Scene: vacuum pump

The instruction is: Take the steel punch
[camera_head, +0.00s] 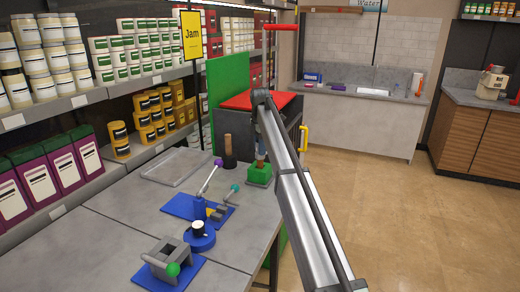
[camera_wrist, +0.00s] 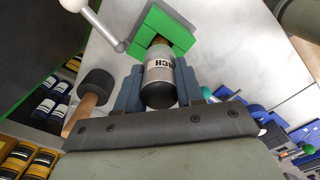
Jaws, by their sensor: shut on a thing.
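The steel punch (camera_wrist: 160,72), a silver-grey cylinder with dark lettering and a dark rounded end, stands between my fingers in the wrist view. My gripper (camera_wrist: 160,88) is shut on it, with one blue-grey finger on each side. The punch's far end meets a green block holder (camera_wrist: 168,30), and the holder hides whether the tip is seated inside. In the head view the green holder (camera_head: 259,174) stands near the right edge of the grey table, and my gripper (camera_head: 261,152) is just above it, partly hidden by my arm.
A mallet (camera_head: 229,152) stands left of the holder, close to my gripper in the wrist view (camera_wrist: 90,100). A blue plate with levers (camera_head: 205,207), a round blue base (camera_head: 199,239) and a grey vise (camera_head: 168,262) are nearer. A clear tray (camera_head: 175,167) lies left.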

